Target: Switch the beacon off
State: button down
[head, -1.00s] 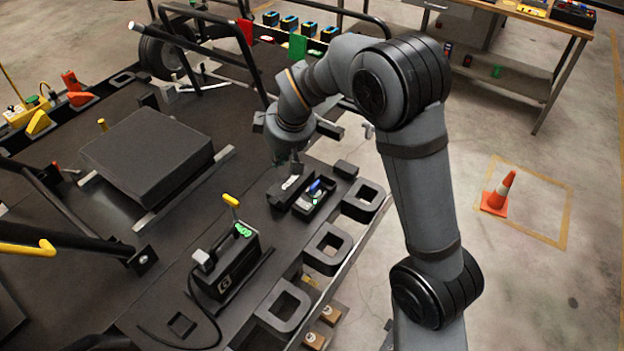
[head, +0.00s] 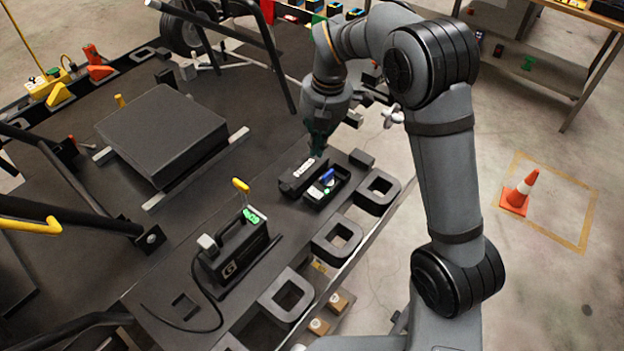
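I cannot tell for sure which thing is the beacon. A black box with a carrying handle (head: 238,262) stands on the dark bench, with a yellow-tipped lever (head: 241,186) upright above it, a green label (head: 251,216) on top and a pale grey knob (head: 207,243) at its left. A cable curls from it on the bench. My gripper (head: 318,150) points down above the small black tray, behind and to the right of the box and apart from it. Its fingers are small and dark; whether they are open or shut is unclear. I see nothing held.
The small black tray (head: 342,192) holds a blue item and white and green pieces. Black D-shaped brackets (head: 338,240) line the bench's right edge. A large black block (head: 160,135) and tubular bars stand left. An orange cone (head: 520,190) stands on the floor at right.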

aim_at(311, 187)
jog(key=shift+f, duration=0.1)
jog(key=f+p, duration=0.1)
jog(key=f, duration=0.3)
jog(key=a+f+p, duration=0.1)
jog(key=f, duration=0.4)
jog(key=w+f+p, duration=0.1)
jog(key=f, duration=0.3)
jog(key=shift+a+f, duration=0.2)
jog(key=shift+f, duration=0.15)
jog(key=shift+f, duration=0.1)
